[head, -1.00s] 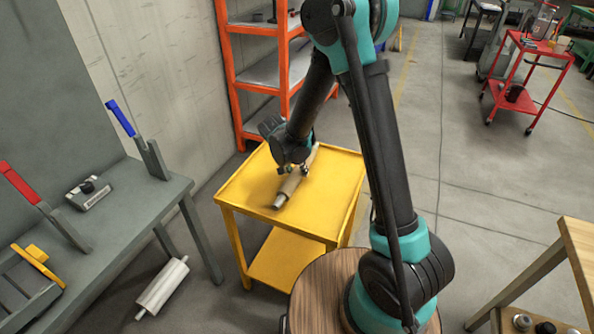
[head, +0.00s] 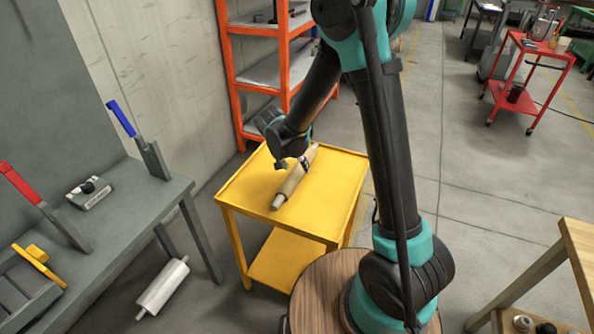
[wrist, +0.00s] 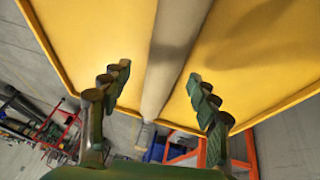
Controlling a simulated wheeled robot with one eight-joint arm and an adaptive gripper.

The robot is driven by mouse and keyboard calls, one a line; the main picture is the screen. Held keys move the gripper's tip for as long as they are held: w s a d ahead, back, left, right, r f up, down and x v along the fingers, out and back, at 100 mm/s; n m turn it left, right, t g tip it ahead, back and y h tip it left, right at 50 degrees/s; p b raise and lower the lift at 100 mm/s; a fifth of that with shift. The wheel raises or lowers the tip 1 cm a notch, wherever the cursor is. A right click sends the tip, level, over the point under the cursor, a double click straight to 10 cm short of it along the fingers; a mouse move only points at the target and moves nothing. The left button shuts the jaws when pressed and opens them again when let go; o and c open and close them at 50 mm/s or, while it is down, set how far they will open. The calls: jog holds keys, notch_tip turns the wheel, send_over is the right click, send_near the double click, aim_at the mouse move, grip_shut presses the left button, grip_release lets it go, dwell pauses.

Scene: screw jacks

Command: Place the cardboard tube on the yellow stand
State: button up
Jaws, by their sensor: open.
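The cardboard tube (head: 297,177) is a beige roll with a narrower grey end. It lies on the top of the yellow stand (head: 328,193), slanting across it. In the wrist view the tube (wrist: 172,60) runs between the two spread fingers, with a gap on each side. My gripper (head: 294,163) is open just above the tube's middle, also seen in the wrist view (wrist: 160,95). The stand's top (wrist: 245,60) fills much of the wrist view behind the tube.
A grey bench (head: 135,212) with a blue-handled lever (head: 122,118) stands at left. An orange shelf (head: 228,60) is behind the stand. A white roller (head: 162,288) lies on the floor. A round wooden top (head: 315,290) is in front of the stand.

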jog(key=v, duration=0.9)
jog(key=s+d+n+y, duration=0.1)
jog(key=s+d, duration=0.2)
jog(key=d, duration=0.5)
jog(key=s+d+n+y, duration=0.1)
jog(key=s+d, duration=0.2)
jog(key=d, duration=0.4)
jog(key=s+d+f+n+y, duration=0.1)
jog(key=s+d+f+n, duration=0.1)
jog(key=s+d, duration=0.7)
jog(key=shift+s+d+f+t, duration=0.2)
jog(key=shift+s+f+t, duration=0.1)
jog(key=shift+s, duration=1.15)
